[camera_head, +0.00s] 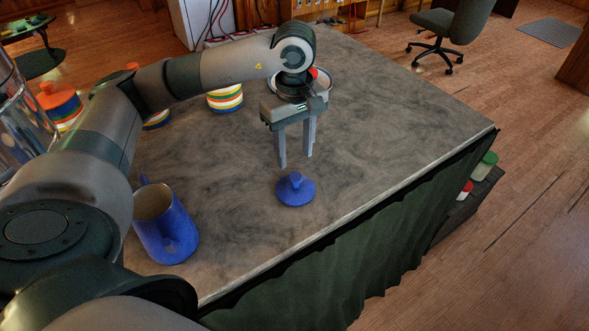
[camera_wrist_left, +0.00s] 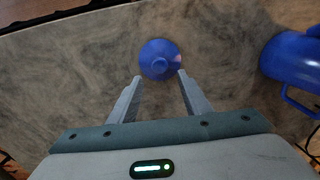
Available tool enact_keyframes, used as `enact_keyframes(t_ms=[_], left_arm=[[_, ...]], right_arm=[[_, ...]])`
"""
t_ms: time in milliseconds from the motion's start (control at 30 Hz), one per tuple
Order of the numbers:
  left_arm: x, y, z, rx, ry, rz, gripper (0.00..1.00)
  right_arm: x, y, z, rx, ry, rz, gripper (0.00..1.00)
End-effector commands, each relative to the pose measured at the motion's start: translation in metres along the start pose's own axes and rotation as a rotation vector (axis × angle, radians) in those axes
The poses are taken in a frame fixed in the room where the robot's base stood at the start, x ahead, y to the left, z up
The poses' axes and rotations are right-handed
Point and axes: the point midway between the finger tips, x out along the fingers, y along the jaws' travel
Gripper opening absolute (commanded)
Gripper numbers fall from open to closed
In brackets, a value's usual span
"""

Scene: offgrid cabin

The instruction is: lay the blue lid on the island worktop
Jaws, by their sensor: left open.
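The blue lid (camera_head: 295,190) lies flat on the grey island worktop (camera_head: 370,120), knob up, not far from the front edge. It also shows in the left wrist view (camera_wrist_left: 159,58), just beyond the fingertips. My left gripper (camera_head: 296,162) is open and empty above the worktop, with its fingers pointing down. It looks apart from the lid, slightly behind and above it. In the left wrist view the two fingers (camera_wrist_left: 157,88) stand wide apart with nothing between them. My right gripper is not in view.
A blue pitcher (camera_head: 166,226) without a lid stands at the left of the worktop. Striped canisters (camera_head: 226,98) and a bowl (camera_head: 326,78) stand towards the back. A green curtain (camera_head: 345,265) hangs below the front edge. The worktop to the right of the lid is clear.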

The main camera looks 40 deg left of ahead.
Motion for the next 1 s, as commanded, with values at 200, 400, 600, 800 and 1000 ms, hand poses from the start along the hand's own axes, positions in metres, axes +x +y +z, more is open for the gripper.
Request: enact_keyframes(t_ms=[200,400,600,800,1000], left_arm=[[-0.028,0.001,0.000,0.001,0.001,0.002,0.44],[-0.039,0.000,0.000,0.000,0.000,-0.001,0.44],[-0.040,0.000,0.000,0.000,0.000,-0.001,0.44],[-0.040,0.000,0.000,0.000,0.000,-0.001,0.44],[-0.040,0.000,0.000,0.000,0.000,-0.001,0.44]], right_arm=[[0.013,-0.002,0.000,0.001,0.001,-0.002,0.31],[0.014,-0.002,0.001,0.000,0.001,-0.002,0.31],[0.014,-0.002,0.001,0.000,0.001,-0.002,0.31],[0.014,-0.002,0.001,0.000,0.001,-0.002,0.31],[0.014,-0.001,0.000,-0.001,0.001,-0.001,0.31]])
